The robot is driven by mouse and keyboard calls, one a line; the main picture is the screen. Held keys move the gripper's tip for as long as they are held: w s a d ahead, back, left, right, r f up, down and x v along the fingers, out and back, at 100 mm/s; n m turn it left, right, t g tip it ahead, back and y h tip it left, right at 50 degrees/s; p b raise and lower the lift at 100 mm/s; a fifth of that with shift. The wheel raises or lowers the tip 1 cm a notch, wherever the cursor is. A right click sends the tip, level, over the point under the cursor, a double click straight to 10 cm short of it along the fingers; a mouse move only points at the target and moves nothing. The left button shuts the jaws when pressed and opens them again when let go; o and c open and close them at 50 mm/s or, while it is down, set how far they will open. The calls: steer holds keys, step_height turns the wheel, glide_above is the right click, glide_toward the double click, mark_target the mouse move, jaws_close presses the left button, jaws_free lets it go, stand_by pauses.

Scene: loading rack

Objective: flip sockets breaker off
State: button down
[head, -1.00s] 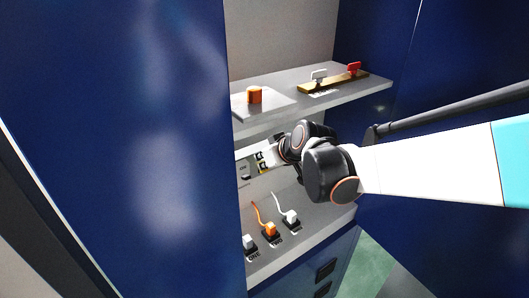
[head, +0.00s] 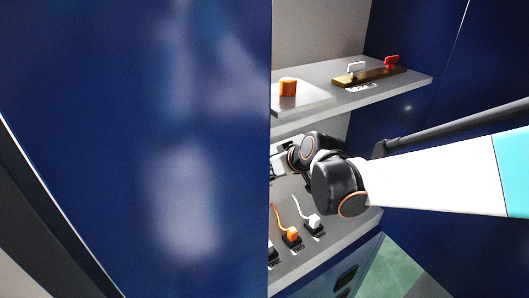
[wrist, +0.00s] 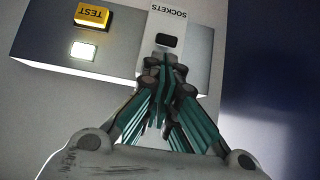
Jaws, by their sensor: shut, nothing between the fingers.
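The sockets breaker (wrist: 166,40) is a dark switch in a pale plate under an upside-down SOCKETS label (wrist: 169,14), in the wrist view. My gripper (wrist: 170,62) is shut and empty, its fingertips just below the switch in the picture. I cannot tell whether they touch it. The lower edge of the switch is close to the fingertips, and its lever position is unclear. In the head view the arm reaches into the cabinet and the blue panel at left hides most of the breaker box.
A yellow TEST button (wrist: 92,16) and a lit white square (wrist: 84,50) sit left of the breaker. Plugs (head: 291,239) stand below. A blue panel (head: 130,140) fills the left.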

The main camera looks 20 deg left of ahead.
steer(key=shift+f+b, duration=0.2)
steer(key=shift+b, duration=0.1)
steer(key=shift+d, duration=0.1)
steer(key=shift+s+y+b, duration=0.15)
steer(key=shift+y+b, duration=0.15)
steer(key=shift+b, duration=0.05)
